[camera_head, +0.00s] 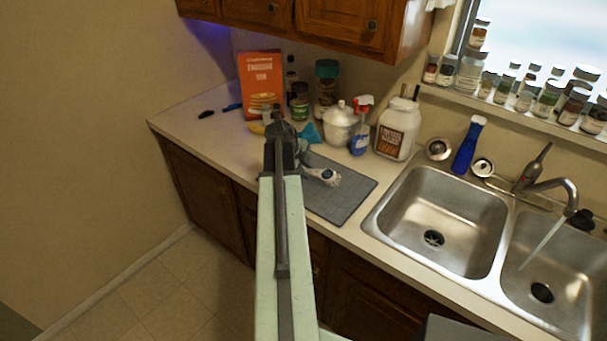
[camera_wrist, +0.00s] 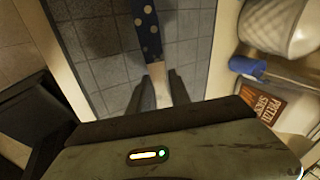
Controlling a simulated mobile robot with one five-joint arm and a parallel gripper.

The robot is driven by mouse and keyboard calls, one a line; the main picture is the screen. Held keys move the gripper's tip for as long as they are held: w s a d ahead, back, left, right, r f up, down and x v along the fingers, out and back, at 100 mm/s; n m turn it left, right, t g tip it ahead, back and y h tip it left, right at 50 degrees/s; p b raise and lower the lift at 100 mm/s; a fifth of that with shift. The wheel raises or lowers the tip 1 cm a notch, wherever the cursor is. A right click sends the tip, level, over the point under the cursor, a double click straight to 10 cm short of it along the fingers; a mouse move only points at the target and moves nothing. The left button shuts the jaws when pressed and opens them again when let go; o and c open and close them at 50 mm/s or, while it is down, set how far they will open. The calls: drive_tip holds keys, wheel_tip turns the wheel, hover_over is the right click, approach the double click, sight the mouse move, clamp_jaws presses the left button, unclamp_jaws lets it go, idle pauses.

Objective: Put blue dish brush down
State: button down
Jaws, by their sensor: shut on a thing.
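The dish brush shows its white bristled head (camera_head: 326,176) just right of my gripper (camera_head: 285,150) in the head view. In the wrist view its blue handle with pale dots (camera_wrist: 147,28) runs out of the top edge. My gripper (camera_wrist: 160,92) is shut on the brush's pale neck, between its two dark fingers. The brush is over the grey mat (camera_head: 345,200), which also shows in the wrist view (camera_wrist: 100,45). I cannot tell whether the brush touches the mat. My arm hides most of the handle in the head view.
Behind the mat stand a white lidded pot (camera_head: 340,124), a spray bottle (camera_head: 360,138) and a labelled white jug (camera_head: 397,130). An orange box (camera_head: 261,82) stands at the back left. The sink (camera_head: 440,220) is to the right. The mat's front right is clear.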

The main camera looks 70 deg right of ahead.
drive_tip(key=shift+w+a+r, duration=0.1)
drive_tip(key=shift+w, duration=0.3)
drive_tip(key=c, duration=1.2)
unclamp_jaws()
drive_tip(key=shift+r+p, duration=0.3)
drive_tip(key=shift+p, duration=0.1)
drive_tip(key=p+v, duration=1)
drive_tip(key=v, duration=0.1)
drive_tip(key=shift+w+a+r, duration=0.1)
drive_tip(key=shift+a+r, duration=0.05)
drive_tip(key=shift+a, duration=0.1)
